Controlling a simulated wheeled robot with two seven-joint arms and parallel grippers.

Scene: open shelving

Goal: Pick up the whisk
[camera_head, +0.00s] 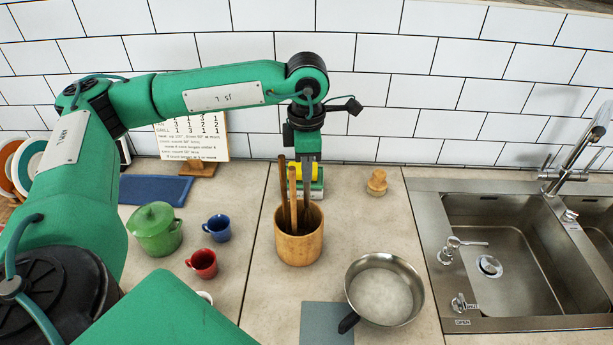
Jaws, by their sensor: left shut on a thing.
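A wooden utensil holder (298,250) stands upright on the counter with several stick-like handles rising from it. My left gripper (307,172) points down directly above the holder and is shut on a thin grey upright handle (306,198), which looks like the whisk's. The lower end of that handle is inside the holder, so the whisk's head is hidden. Brown wooden handles (284,190) stand just left of the gripper. My right gripper is not in view.
A steel pan (385,290) sits front right of the holder, near a grey mat (326,325). A green pot (155,229), a red mug (202,264) and a blue mug (218,228) stand left. A sink (500,240) is right. A tiled wall (430,100) closes the back.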

